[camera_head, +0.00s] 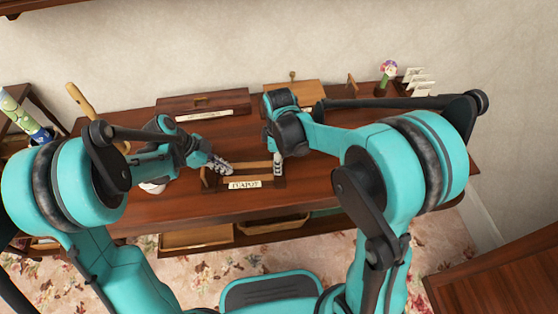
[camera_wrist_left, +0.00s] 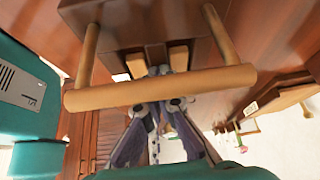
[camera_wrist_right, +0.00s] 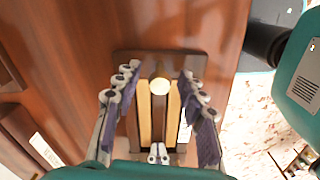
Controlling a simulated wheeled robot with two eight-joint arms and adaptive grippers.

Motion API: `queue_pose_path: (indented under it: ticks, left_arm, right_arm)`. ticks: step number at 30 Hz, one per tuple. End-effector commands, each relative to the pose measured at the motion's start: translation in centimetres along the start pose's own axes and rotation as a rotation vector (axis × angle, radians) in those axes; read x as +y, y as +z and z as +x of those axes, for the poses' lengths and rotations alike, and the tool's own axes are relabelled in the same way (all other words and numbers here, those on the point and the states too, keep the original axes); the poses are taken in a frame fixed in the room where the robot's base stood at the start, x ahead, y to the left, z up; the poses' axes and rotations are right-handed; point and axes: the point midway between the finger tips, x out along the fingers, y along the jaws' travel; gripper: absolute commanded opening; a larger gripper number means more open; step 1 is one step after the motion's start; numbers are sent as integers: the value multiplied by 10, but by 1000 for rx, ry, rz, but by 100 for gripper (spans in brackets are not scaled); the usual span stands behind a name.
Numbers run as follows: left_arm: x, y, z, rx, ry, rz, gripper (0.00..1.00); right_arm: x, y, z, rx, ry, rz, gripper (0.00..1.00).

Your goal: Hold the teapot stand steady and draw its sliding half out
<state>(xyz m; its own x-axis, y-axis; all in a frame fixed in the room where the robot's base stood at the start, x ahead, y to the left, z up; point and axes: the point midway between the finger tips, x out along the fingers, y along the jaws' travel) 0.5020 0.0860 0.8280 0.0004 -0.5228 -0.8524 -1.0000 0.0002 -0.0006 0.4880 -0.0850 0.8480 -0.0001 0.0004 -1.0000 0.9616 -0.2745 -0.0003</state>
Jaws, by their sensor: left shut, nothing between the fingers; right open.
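The teapot stand (camera_head: 262,183) is a dark wooden base with light slats and a white label reading TEAPOT. It lies on the brown table (camera_head: 180,205). Its pale slats also show end-on in the left wrist view (camera_wrist_left: 178,56). My left gripper (camera_head: 228,171) is shut and empty at the stand's left end; I cannot tell whether it touches. My right gripper (camera_head: 278,168) is open above the right end. In the right wrist view, its spread fingers (camera_wrist_right: 160,110) flank the slats and a round pale knob (camera_wrist_right: 160,86). The join between the halves is unclear.
A wooden bar handle (camera_wrist_left: 160,88) crosses close to my left wrist. A dark labelled box (camera_head: 205,101) and a lighter box (camera_head: 292,92) stand behind. A flower figure (camera_head: 387,75) and white cards (camera_head: 418,82) stand back right. The front table strip is clear.

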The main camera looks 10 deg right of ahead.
Motion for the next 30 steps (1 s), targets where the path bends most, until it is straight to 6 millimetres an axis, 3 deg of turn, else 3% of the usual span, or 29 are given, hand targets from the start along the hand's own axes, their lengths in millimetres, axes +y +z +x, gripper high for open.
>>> queue_pose_path:
  ticks: [9, 14, 20, 23, 30]
  left_arm:
    - [0, 1, 1, -4, 0, 0, 0]
    - [0, 1, 1, -4, 0, 0, 0]
    - [0, 1, 1, -4, 0, 0, 0]
    - [0, 2, 1, -4, 0, 0, 0]
    - [0, 2, 1, -4, 0, -1, 0]
  right_arm:
    - [0, 0, 4, 0, 0, 0, 41]
    - [0, 0, 4, 0, 0, 0, 1]
    - [0, 1, 4, 0, 0, 1, 0]
    - [3, 13, 4, 0, 0, 4, 0]
    - [14, 73, 4, -2, 0, 8, 0]
